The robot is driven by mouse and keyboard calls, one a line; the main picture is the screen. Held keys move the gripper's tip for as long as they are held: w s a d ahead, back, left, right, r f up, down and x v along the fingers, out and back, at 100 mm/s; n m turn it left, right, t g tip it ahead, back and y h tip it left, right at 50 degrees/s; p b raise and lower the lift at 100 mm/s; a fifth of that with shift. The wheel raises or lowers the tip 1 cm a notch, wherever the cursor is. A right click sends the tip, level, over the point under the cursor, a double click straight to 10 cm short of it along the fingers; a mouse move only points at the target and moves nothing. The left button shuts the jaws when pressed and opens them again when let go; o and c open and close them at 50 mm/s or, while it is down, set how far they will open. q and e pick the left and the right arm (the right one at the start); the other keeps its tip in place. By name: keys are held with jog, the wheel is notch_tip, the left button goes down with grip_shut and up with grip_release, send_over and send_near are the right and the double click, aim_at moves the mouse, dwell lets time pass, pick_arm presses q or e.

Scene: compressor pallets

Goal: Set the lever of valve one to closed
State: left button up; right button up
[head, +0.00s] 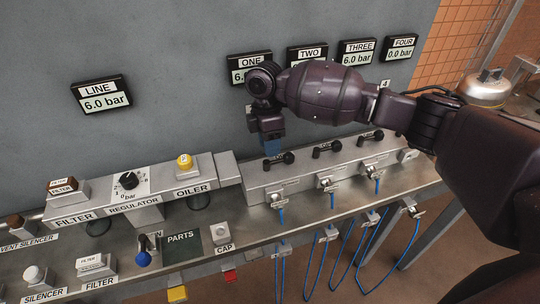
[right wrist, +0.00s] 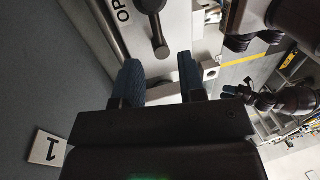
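Valve one's black lever (head: 280,158) is on the leftmost valve of the grey valve block, under the display marked ONE. In the right wrist view the lever (right wrist: 157,30) lies just beyond the fingertips, beside lettering that begins "OP". My right gripper (head: 271,147) points down just above and beside this lever. Its two blue fingers (right wrist: 160,80) are apart with nothing between them. A small dark arm end with a bluish tip (right wrist: 245,92), which looks like my left gripper, shows at the right of the wrist view; its fingers are unclear. The head view does not show it.
Similar levers of valves two (head: 328,147) and three (head: 371,135) stand to the right. A display marked ONE (head: 248,68) is on the wall, partly covered by my arm. Blue hoses (head: 318,265) hang at the front. A filter, regulator and oiler row (head: 145,205) stands left.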

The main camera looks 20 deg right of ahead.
aim_at(279, 161)
jog(key=shift+s+f, duration=0.2)
jog(key=shift+f, duration=0.8)
jog(key=shift+s+f, duration=0.15)
jog(key=shift+f, duration=0.8)
grip_shut()
